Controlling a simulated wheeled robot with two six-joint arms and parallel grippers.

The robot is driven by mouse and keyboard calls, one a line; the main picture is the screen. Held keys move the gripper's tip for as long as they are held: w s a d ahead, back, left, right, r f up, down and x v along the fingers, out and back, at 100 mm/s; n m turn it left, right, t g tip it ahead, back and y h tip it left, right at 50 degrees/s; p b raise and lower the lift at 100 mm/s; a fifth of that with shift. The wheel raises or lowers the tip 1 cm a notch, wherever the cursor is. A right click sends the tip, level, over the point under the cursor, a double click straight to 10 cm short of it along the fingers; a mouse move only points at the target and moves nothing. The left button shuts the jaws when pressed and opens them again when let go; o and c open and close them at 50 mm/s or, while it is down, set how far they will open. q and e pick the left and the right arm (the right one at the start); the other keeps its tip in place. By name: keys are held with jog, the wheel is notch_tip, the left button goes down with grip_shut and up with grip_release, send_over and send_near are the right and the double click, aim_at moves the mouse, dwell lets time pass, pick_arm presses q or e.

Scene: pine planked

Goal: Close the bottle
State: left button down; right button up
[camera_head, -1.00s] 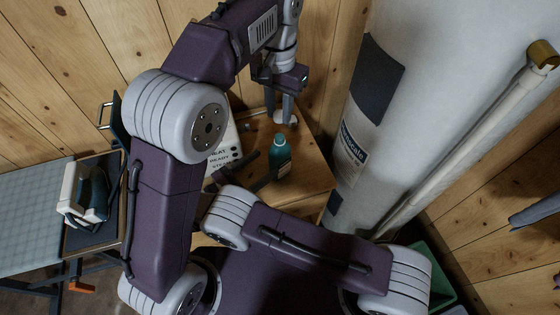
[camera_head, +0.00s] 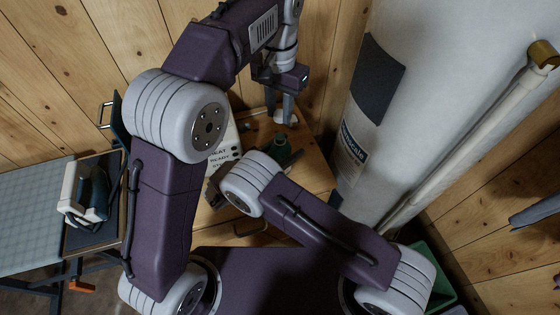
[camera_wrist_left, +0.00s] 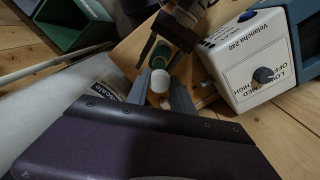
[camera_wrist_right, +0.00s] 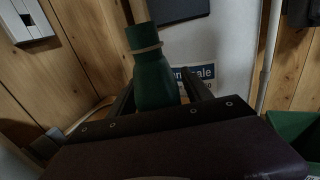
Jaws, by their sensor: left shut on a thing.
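A dark green bottle (camera_head: 281,151) stands upright on the wooden table, partly hidden by my right arm in the head view. My left gripper (camera_head: 283,112) is shut on a white cap (camera_wrist_left: 159,81), held apart from the bottle, toward the back of the table. In the left wrist view the bottle (camera_wrist_left: 160,56) shows beyond the cap. In the right wrist view the bottle (camera_wrist_right: 153,82) stands between the fingers of my right gripper (camera_wrist_right: 160,92), which look open with small gaps beside it.
A white control box (camera_wrist_left: 260,60) with a knob stands beside the bottle. An iron (camera_head: 86,194) rests on a board at the left. A large pale cylinder (camera_head: 400,110) stands right of the table. A green bin (camera_head: 440,275) is at the lower right.

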grip_shut()
pick_arm(q)
send_over(279, 137)
jog(key=shift+f, duration=2.5)
jog(key=shift+f, duration=0.9)
jog(key=shift+f, duration=0.6)
